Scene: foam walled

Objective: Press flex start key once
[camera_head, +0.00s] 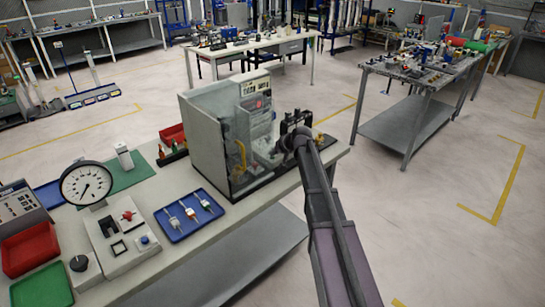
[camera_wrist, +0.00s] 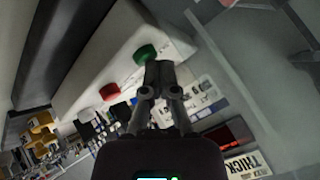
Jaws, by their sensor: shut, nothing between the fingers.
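A grey test machine (camera_head: 205,135) with clear walls stands on the near bench. In the wrist view its light panel carries a round green key (camera_wrist: 145,53) and a round red key (camera_wrist: 109,91). I cannot read which is named flex start. My gripper (camera_wrist: 160,70) is shut and empty, its fingertips just beside the lower right edge of the green key in the picture. I cannot tell if they touch it. In the head view my gripper (camera_head: 292,118) is at the machine's right side, and the keys cannot be made out there.
A label reading THICK (camera_wrist: 246,164) and a dark red display (camera_wrist: 230,130) lie right of the fingers. On the bench are a dial gauge (camera_head: 87,185), a blue tray (camera_head: 178,231) and a red bin (camera_head: 30,248). The floor right of the bench is clear.

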